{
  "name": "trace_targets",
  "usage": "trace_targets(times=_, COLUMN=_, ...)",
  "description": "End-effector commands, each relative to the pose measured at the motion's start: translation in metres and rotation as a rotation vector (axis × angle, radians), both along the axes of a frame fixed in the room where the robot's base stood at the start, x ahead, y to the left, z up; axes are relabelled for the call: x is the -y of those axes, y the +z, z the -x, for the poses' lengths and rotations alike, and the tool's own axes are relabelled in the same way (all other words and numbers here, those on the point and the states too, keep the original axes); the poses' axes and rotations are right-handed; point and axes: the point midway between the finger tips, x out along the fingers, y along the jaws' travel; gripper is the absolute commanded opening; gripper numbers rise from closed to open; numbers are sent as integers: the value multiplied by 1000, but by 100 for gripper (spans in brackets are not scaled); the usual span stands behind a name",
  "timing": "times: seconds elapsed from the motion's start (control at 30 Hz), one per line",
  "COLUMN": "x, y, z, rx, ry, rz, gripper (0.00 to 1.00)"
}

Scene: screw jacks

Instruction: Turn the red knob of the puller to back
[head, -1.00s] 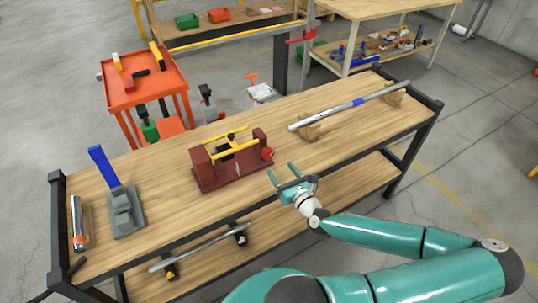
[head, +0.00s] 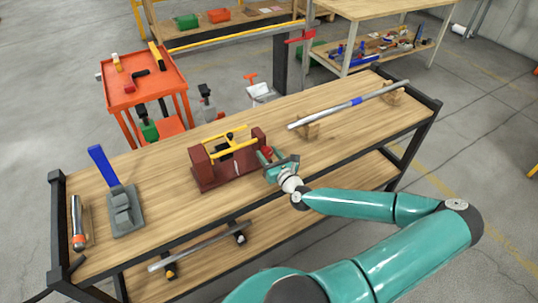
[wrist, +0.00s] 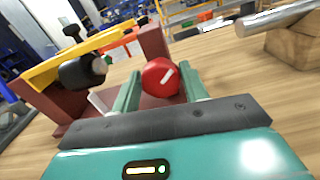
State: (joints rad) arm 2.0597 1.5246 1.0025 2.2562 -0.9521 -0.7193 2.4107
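The puller (head: 228,160) stands on the wooden bench, a dark red frame with a yellow bar across its top and a black part in the middle. Its red knob (wrist: 160,77) sticks out from the right end and bears a white mark. My gripper (wrist: 160,88) is open, with one teal finger on each side of the knob in the wrist view. The fingertips reach about as far as the knob; whether they touch it I cannot tell. In the head view my gripper (head: 268,158) partly covers the knob.
A long metal bar (head: 350,105) lies on wooden blocks to the right on the bench. The bench top between puller and blue-handled tool is clear.

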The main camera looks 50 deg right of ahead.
Motion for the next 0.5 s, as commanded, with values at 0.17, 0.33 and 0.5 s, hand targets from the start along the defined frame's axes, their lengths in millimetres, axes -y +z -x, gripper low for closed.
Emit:
trace_targets(times=0.17, x=0, y=0, z=0, rx=0, ry=0, rz=0, gripper=18)
trace_targets(times=0.33, x=0, y=0, z=0, rx=-3, ry=0, rz=9, gripper=18)
trace_targets(times=0.5, x=0, y=0, z=0, rx=-15, ry=0, rz=49, gripper=18)
